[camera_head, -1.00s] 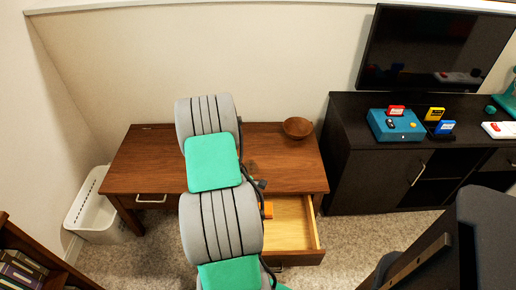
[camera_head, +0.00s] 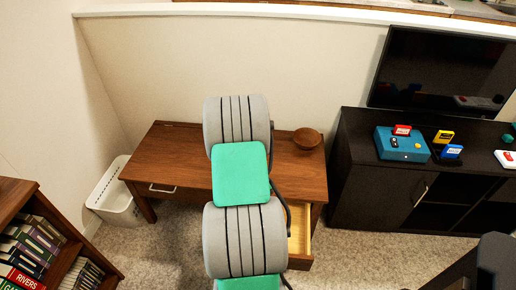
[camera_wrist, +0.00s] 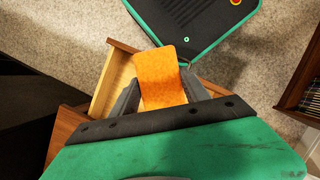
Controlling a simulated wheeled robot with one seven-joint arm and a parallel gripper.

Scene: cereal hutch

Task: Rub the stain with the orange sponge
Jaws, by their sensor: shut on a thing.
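The orange sponge (camera_wrist: 162,68) is held between the two grey fingers of my gripper (camera_wrist: 160,88) in the wrist view. It is above or beside the open drawer (camera_wrist: 108,88); I cannot tell its exact height. In the head view my arm hides the gripper and the sponge. The brown wooden desk (camera_head: 180,150) stands against the wall, with its right drawer (camera_head: 299,225) pulled out. No stain shows clearly; my arm covers the middle of the desk top.
A wooden bowl (camera_head: 307,138) sits at the desk's back right. A dark cabinet (camera_head: 375,185) with a blue console (camera_head: 402,145) and a TV stands to the right. A white basket (camera_head: 115,200) is left of the desk, and a bookshelf (camera_head: 65,250) is at front left.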

